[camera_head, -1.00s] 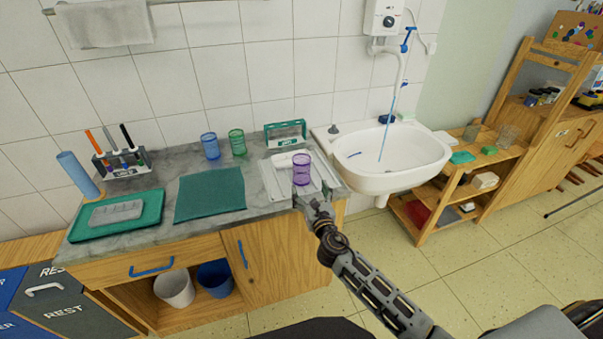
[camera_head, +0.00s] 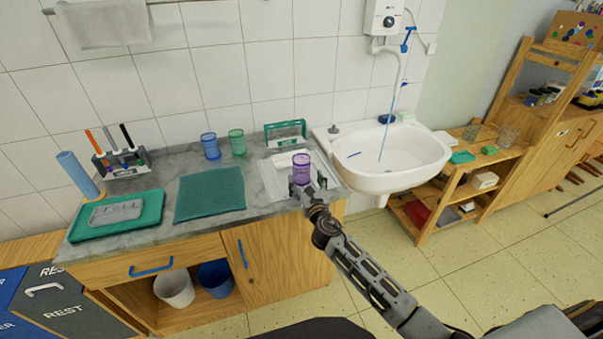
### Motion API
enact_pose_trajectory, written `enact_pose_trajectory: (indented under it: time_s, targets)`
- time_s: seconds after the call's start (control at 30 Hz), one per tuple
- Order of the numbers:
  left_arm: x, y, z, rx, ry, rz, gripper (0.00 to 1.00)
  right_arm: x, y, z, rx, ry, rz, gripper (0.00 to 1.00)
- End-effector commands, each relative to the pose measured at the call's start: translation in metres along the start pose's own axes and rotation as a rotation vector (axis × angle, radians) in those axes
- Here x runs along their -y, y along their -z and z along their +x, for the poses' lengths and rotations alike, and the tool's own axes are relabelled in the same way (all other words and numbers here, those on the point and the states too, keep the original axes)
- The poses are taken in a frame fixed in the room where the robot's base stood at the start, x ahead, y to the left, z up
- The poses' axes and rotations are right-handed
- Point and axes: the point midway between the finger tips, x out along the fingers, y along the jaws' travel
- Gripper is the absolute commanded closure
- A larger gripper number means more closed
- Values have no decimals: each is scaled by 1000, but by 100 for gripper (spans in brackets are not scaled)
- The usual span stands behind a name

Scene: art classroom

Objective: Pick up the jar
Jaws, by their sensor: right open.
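A purple see-through jar (camera_head: 301,165) stands upright on a white tray (camera_head: 272,184) near the right end of the counter. My right gripper (camera_head: 301,184) is open at the front side of this jar, low against its lower part. The gripper hides the jar's base, and I cannot tell whether the fingers touch it. A blue jar (camera_head: 210,146) and a green jar (camera_head: 237,142) stand further back on the counter. My left gripper is not in view.
A sink (camera_head: 385,182) adjoins the counter on the right. A green rack (camera_head: 286,134) stands behind the purple jar. A dark green mat (camera_head: 210,194), a green tray (camera_head: 152,211) and a marker holder (camera_head: 124,166) lie to the left. The counter (camera_head: 187,160) has bare room between them.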

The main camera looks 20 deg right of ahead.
Motion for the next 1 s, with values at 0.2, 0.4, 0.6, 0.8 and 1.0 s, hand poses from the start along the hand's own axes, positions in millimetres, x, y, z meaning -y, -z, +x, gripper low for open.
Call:
enact_pose_trajectory:
  time_s: [0.2,0.4,0.6,0.8,1.0]
  targets:
    - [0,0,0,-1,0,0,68,0,0,4,1,0,1,19]
    - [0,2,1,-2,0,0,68,-1,0,19,1,1,2,19]
    - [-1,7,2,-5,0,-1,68,-2,1,37,1,0,1,19]
    - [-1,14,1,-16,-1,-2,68,-2,1,50,-1,1,1,19]
    - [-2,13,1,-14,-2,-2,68,-2,1,52,-1,0,1,19]
